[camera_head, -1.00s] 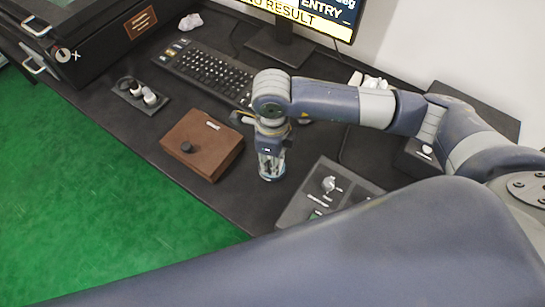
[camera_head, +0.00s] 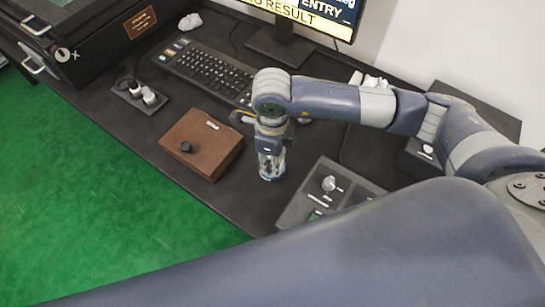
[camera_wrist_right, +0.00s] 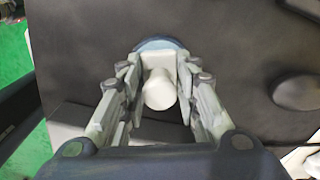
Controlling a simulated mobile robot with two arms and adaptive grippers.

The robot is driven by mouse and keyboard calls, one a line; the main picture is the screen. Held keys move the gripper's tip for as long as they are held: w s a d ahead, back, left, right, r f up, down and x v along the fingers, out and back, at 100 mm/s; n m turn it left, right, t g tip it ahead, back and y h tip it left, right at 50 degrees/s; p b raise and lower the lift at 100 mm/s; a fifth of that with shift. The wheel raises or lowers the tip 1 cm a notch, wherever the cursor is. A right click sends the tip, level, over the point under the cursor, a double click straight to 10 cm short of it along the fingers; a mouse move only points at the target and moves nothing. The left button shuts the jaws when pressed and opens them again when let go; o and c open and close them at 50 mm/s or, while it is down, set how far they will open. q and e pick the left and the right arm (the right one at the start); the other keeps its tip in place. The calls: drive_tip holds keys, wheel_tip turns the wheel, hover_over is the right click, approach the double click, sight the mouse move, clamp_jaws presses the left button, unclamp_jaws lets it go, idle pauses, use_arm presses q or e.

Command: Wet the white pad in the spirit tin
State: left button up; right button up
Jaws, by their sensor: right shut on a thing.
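My right gripper (camera_head: 270,165) points down at the desk, to the right of the brown box. In the right wrist view its fingers (camera_wrist_right: 160,82) are shut on a white piece with a round knob (camera_wrist_right: 158,90), which appears to be the white pad. A blue round rim (camera_wrist_right: 159,43) shows just beyond the pad and looks like the spirit tin. In the head view the blue tin (camera_head: 271,177) shows right under the fingertips. Whether the pad touches the tin's inside is hidden. My left gripper is out of view.
A brown box (camera_head: 213,160) with a black knob stands just left of the gripper. A grey control panel (camera_head: 300,208) lies to the right. A keyboard (camera_head: 205,70), a monitor and a small dark tray (camera_head: 128,97) with white-topped pieces are farther back. Black desk between them is bare.

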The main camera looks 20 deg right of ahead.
drive_tip(key=shift+f, duration=0.1)
drive_tip(key=shift+r+p, duration=2)
drive_tip(key=shift+r, duration=1.6)
drive_tip(key=shift+d+r+n, duration=0.35)
drive_tip(key=shift+r+n, duration=0.05)
drive_tip(key=shift+n, duration=0.6)
drive_tip(key=s+d+r+n, duration=0.1)
drive_tip(key=d+r+n, duration=0.2)
drive_tip(key=n, duration=0.8)
drive_tip(key=s+d+r+n, duration=0.1)
drive_tip(key=d+r+n, duration=0.2)
drive_tip(key=r+n, duration=0.3)
drive_tip(key=n, duration=0.5)
drive_tip(key=shift+s+d+r+n, duration=0.15)
drive_tip(key=shift+d+r+n, duration=0.15)
drive_tip(key=shift+n, duration=0.1)
